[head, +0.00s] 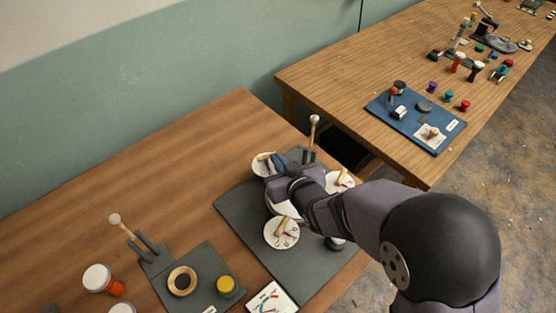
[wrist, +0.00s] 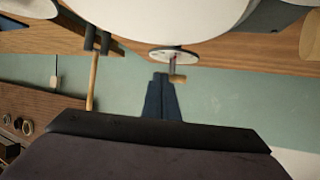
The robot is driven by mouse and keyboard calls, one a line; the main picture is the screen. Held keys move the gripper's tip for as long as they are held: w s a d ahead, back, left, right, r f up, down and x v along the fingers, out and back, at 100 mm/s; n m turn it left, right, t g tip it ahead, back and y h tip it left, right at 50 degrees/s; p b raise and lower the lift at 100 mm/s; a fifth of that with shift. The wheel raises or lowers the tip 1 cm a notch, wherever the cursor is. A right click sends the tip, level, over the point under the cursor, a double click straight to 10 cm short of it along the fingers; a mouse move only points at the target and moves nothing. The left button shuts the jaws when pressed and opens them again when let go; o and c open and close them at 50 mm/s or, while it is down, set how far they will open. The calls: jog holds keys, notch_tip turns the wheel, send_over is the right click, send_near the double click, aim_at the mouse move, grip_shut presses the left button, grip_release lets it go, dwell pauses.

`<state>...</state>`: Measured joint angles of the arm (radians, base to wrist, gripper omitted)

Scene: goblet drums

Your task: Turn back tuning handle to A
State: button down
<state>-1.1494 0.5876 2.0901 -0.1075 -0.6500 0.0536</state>
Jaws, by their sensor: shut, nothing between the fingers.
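My gripper (head: 278,161) is shut and empty, with its blue fingers close to the upper-left white dial (head: 263,167). In the wrist view the shut fingertips (wrist: 161,76) are just beside a small wooden handle (wrist: 178,78) on a white dial (wrist: 172,55); I cannot tell if they touch. Other white dials with wooden handles are at the front (head: 281,236) and at the right (head: 346,184). A large pale round surface (wrist: 150,18), probably the drum, fills the top of the wrist view; my arm mostly covers it in the head view. The letter marks are unreadable.
The dials stand over a dark grey mat (head: 235,205). A mallet in a stand (head: 313,130) rises just behind my gripper. To the left are another mat (head: 205,260), a yellow pot (head: 227,286) and a red-and-white drum (head: 98,278). The table's upper left is clear.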

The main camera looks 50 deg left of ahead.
jog(key=shift+w+a+b, duration=0.15)
jog(key=shift+w+b, duration=0.55)
jog(key=shift+b, duration=0.25)
jog(key=shift+w+a+b, duration=0.25)
jog(key=shift+w+b, duration=0.15)
jog(key=shift+b, duration=0.15)
jog(key=shift+w+a, duration=0.2)
jog(key=shift+w, duration=0.05)
jog(key=shift+s+b, duration=0.25)
jog(key=shift+b, duration=0.1)
dwell(0.4)
jog(key=shift+s+d, duration=0.1)
jog(key=shift+s, duration=0.5)
jog(key=c, duration=2.5)
grip_release()
jog(key=w+d+r, duration=0.2)
jog(key=d+r, duration=0.1)
jog(key=d, duration=0.2)
jog(key=w+d+r+p, duration=0.1)
jog(key=w+d+r, duration=0.2)
jog(key=d, duration=0.3)
jog(key=shift+d+r, duration=0.15)
jog(key=shift+d, duration=0.15)
